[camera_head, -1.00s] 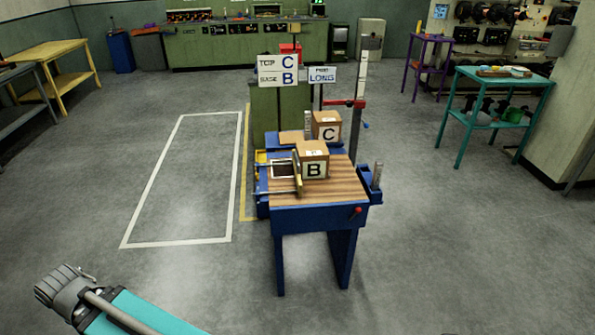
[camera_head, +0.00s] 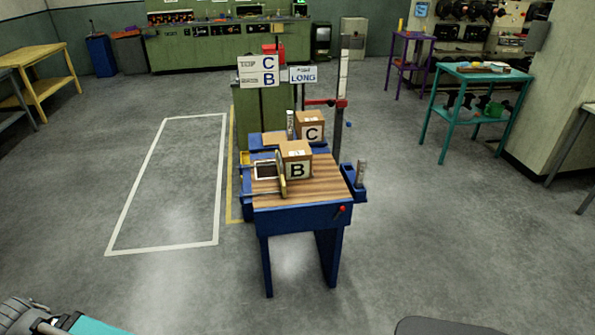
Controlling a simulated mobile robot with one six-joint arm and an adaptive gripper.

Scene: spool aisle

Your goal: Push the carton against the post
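A brown carton marked B (camera_head: 296,160) sits upright on the wooden top (camera_head: 325,180) of a blue bench. A second carton marked C (camera_head: 310,126) stands behind it. A thin brass-coloured plate (camera_head: 281,174) stands at the left side of carton B; I cannot tell if they touch. A short grey upright post (camera_head: 361,173) stands at the bench's right side, apart from carton B. Another short grey upright (camera_head: 290,125) stands left of carton C. A tall post with a pale scale (camera_head: 344,80) rises behind. My gripper is not in view; parts of my arm show at the lower left.
Signs reading C over B (camera_head: 259,71) and LONG (camera_head: 303,74) stand behind the bench. A white floor outline (camera_head: 213,190) lies to the left. A teal table (camera_head: 478,75) stands at the right. The floor around the bench is largely clear.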

